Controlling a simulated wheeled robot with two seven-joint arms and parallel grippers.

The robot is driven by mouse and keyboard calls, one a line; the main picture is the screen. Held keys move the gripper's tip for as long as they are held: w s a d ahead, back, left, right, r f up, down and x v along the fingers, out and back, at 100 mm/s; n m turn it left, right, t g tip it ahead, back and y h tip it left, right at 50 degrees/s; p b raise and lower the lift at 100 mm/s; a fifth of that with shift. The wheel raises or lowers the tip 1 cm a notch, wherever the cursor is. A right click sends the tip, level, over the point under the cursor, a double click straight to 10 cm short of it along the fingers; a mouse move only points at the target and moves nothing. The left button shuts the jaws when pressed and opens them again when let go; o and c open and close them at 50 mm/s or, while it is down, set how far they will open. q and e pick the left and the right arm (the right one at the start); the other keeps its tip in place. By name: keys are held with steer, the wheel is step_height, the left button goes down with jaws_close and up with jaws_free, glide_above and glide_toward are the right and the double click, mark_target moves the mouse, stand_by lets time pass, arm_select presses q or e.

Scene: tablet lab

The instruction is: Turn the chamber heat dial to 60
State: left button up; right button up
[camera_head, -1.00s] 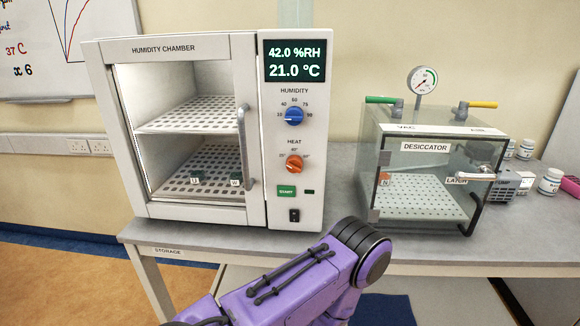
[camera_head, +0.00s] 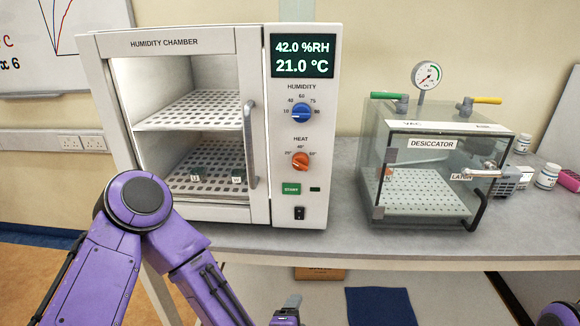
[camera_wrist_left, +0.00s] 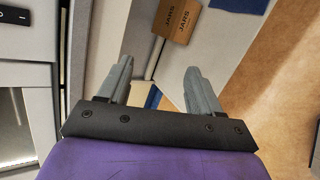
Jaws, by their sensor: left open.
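The orange heat dial (camera_head: 300,161) is on the front panel of the white humidity chamber (camera_head: 328,120), below the blue humidity dial (camera_head: 301,113). Its pointer is too small to read surely. The display (camera_head: 303,52) reads 42.0 %RH and 21.0 °C. My left gripper (camera_wrist_left: 158,78) is open and empty in the wrist view, its two grey fingers apart. In the head view it is at the bottom edge, mostly cut off, below the table front and well below the dial. My right gripper is out of view.
Below the dial are a green START button (camera_head: 291,189) and a black rocker switch (camera_head: 299,213). The chamber door handle (camera_head: 250,145) sticks out left of the panel. A glass desiccator (camera_head: 432,144) stands to the right. A JARS box (camera_wrist_left: 176,20) is under the table.

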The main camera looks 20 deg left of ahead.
arm_select(q)
steer(key=w+d+r+n+t+y, duration=0.1)
steer(key=w+r+n, duration=0.15)
steer(key=r, duration=0.35)
steer(key=w+r+n+t, duration=0.2)
steer(key=r+n, duration=0.2)
steer(key=r, duration=0.2)
steer(key=n+t+y, duration=0.2)
steer(key=n+y, duration=0.1)
steer(key=n, duration=0.8)
glide_toward(300, 167)
steer(key=p+x, duration=0.4)
steer(key=x, duration=0.5)
steer(key=shift+a+r, duration=0.1)
steer(key=shift+r, duration=0.05)
steer(key=shift+w, duration=0.3)
steer(key=shift+c, duration=0.3)
steer(key=c, duration=1)
